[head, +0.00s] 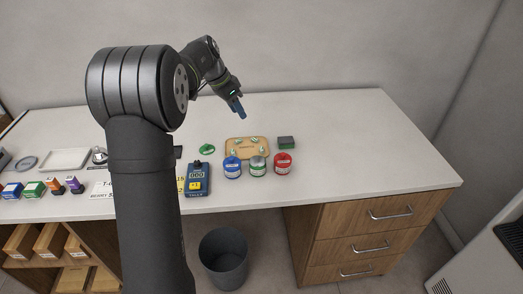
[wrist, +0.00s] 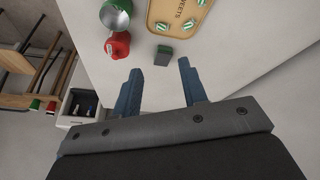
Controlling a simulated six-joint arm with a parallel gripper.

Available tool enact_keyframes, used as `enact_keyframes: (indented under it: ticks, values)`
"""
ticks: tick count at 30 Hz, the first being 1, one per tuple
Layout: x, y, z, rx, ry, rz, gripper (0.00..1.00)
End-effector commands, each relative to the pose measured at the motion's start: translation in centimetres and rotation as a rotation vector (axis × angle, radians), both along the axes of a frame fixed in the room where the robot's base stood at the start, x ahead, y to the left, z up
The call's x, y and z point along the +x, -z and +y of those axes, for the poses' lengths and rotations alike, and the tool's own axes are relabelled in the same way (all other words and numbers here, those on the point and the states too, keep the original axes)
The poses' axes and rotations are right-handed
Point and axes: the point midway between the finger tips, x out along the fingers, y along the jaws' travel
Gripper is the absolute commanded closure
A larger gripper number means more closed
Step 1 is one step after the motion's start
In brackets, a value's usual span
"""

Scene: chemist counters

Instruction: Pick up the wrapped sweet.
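Several small wrapped sweets, green and white, lie on a tan tray (head: 247,156) marked with lettering in the head view. In the wrist view, one wrapped sweet (wrist: 189,26) lies near the tray's edge and another sweet (wrist: 161,27) near its corner. The tray (wrist: 172,12) is cut off by the top of that view. My gripper (head: 239,110) is above the counter, behind the tray in the head view. The wrist view shows my gripper (wrist: 160,70) open, with nothing between its blue fingers. The sweets lie beyond the fingertips, apart from them.
A small dark green block (head: 286,142) sits right of the tray. Blue (head: 232,168), grey-green (head: 257,167) and red (head: 283,165) jars stand in front. A green item (head: 207,148) and a blue device (head: 197,180) are to the left. The counter's right side (head: 380,150) is clear.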

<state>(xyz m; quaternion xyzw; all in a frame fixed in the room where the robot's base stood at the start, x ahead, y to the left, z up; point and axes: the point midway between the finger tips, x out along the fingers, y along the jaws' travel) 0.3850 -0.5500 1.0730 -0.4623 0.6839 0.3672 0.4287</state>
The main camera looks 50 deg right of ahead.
Motion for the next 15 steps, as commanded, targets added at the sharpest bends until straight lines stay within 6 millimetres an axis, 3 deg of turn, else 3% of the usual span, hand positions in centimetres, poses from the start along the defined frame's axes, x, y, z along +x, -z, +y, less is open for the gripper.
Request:
enact_keyframes:
  ticks: [6, 11, 15]
  values:
    - [0.5, 1.2, -0.6, -0.051, 0.286, -0.065, 0.61]
    - [0.5, 1.7, -0.8, -0.066, 0.365, -0.083, 0.61]
    - [-0.1, 3.6, -1.4, -0.066, 0.374, -0.082, 0.61]
